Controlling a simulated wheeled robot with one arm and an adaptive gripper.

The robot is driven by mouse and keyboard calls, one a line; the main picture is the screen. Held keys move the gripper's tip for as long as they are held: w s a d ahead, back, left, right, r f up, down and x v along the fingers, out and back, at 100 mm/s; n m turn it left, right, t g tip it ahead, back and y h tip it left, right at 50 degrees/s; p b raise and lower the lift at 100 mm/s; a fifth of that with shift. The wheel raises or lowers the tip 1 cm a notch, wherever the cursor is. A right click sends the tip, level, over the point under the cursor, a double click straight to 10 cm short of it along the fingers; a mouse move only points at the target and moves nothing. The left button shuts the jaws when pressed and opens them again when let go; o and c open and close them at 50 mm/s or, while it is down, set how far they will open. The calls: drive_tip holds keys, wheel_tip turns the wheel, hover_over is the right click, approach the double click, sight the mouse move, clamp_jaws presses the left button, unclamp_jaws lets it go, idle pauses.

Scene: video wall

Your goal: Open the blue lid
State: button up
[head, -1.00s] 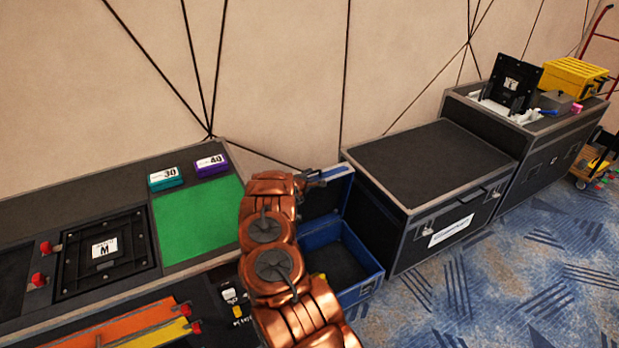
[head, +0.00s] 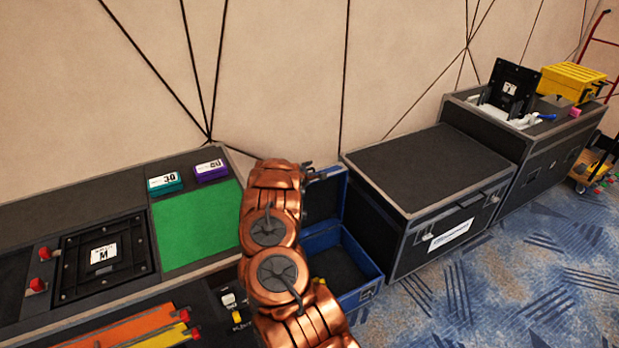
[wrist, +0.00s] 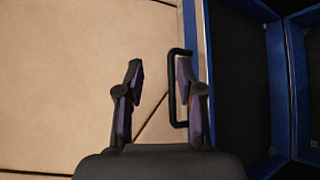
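The blue lid (head: 345,181) stands raised at the back of the blue case (head: 374,268), whose dark inside is exposed. In the wrist view the lid's blue edge (wrist: 190,30) runs beside the right finger, with the case's blue rim (wrist: 288,70) farther right. A black handle (wrist: 173,90) on the lid's outer side overlaps the right finger; I cannot tell if they touch. My gripper (wrist: 159,68) is open, with a gap between its fingers and nothing clamped. In the head view my copper arm hides most of the gripper and part of the lid.
A closed black case (head: 425,160) stands right of the blue case. A bench with a green panel (head: 195,225) is on the left. The wall is close behind the lid. A farther case (head: 525,140) and yellow box (head: 572,80) are at right; patterned floor is clear in front.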

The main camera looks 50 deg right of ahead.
drive_tip(key=shift+r, duration=2.15)
